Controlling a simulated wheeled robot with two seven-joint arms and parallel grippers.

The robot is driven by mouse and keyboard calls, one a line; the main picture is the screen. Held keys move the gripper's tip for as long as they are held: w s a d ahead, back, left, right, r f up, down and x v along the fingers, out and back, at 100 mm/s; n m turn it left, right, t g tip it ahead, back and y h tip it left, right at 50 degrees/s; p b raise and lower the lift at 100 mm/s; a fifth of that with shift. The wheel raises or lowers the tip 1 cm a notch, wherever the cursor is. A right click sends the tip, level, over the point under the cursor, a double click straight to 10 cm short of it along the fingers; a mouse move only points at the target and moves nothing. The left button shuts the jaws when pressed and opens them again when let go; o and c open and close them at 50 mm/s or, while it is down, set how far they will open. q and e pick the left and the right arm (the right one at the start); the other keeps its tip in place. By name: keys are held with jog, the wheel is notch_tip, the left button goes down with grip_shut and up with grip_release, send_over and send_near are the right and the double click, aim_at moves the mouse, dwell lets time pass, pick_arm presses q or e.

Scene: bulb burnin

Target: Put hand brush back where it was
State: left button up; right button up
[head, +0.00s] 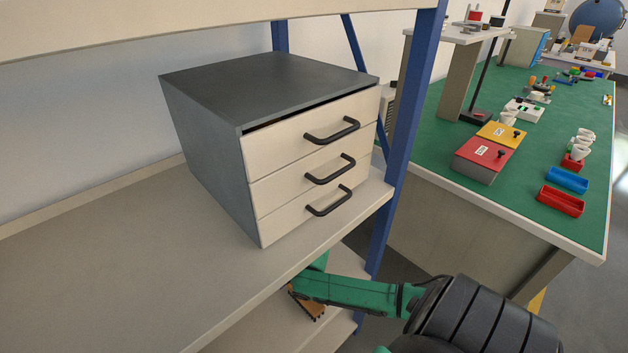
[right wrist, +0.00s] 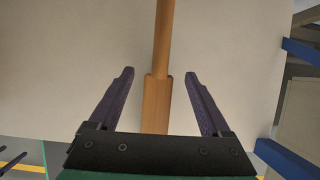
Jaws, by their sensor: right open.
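The hand brush is brown and wooden. In the head view its bristled end (head: 314,307) shows at the lower shelf, partly covered by my right arm and the upper shelf's edge. In the right wrist view its long, narrow handle (right wrist: 162,40) runs up the picture from a wider wooden part (right wrist: 156,100). My right gripper (right wrist: 159,74) is open, with one dark finger on each side of the brush and a gap on both sides. Its fingers are hidden in the head view. My left gripper is in neither view.
A blue rack post (head: 407,115) stands close to my right arm. A green-topped workbench (head: 450,150) with coloured boxes is at right.

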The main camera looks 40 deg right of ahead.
jog(key=s, duration=0.4)
jog(key=s+r+p, duration=0.1)
jog(key=s, duration=0.7)
jog(key=shift+s+a+r, duration=0.2)
jog(key=shift+s, duration=0.15)
